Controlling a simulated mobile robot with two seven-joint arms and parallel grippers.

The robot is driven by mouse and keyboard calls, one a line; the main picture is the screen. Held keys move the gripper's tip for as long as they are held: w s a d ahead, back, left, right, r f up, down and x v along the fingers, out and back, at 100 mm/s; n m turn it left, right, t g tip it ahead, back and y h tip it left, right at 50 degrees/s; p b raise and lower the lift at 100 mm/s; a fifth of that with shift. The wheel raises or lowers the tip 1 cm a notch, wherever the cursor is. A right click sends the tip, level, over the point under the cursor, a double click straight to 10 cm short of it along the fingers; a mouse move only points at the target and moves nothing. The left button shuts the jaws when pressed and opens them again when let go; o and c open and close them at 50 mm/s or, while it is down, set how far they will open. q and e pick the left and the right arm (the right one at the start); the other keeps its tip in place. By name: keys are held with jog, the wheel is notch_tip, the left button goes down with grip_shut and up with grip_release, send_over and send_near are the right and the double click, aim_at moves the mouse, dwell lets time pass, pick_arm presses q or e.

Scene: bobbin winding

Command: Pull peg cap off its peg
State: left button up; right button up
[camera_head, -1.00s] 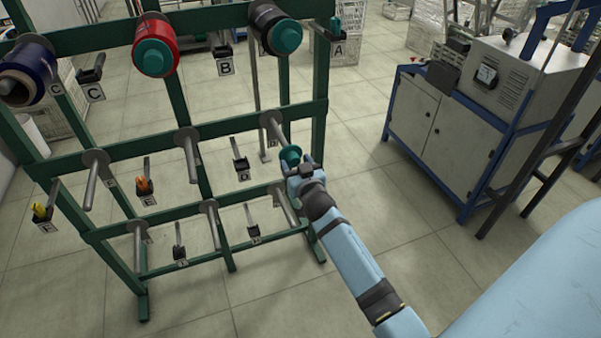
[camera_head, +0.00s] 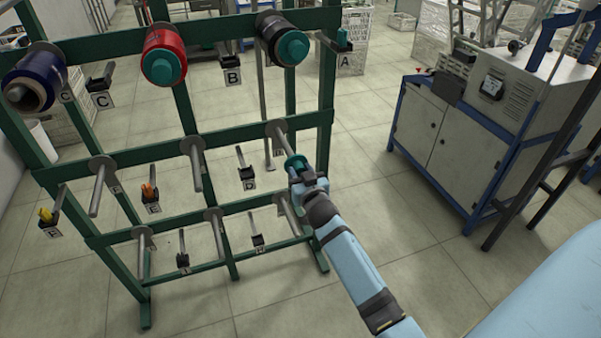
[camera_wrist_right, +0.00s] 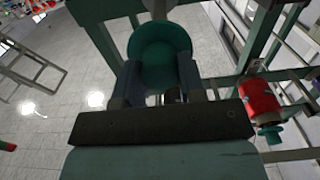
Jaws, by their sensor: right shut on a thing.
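A teal peg cap (camera_head: 296,163) sits at the front end of the bare right peg (camera_head: 282,141) in the middle row of the green rack. My right gripper (camera_head: 300,174) is shut on this cap. In the right wrist view the cap (camera_wrist_right: 160,45) fills the space between the two fingers (camera_wrist_right: 160,88). Whether the cap still encloses the peg end cannot be told, since the gripper partly hides it. My left gripper is not in view.
The green rack (camera_head: 110,147) holds blue (camera_head: 35,80), red (camera_head: 165,50) and black (camera_head: 280,38) bobbins on its top row. Lower pegs are bare. A grey-blue machine cabinet (camera_head: 440,135) stands at right. Open floor (camera_head: 385,215) lies between.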

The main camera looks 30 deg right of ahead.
jog(key=shift+s, duration=0.1)
jog(key=shift+p+v, duration=0.8)
jog(key=shift+v, duration=2.1)
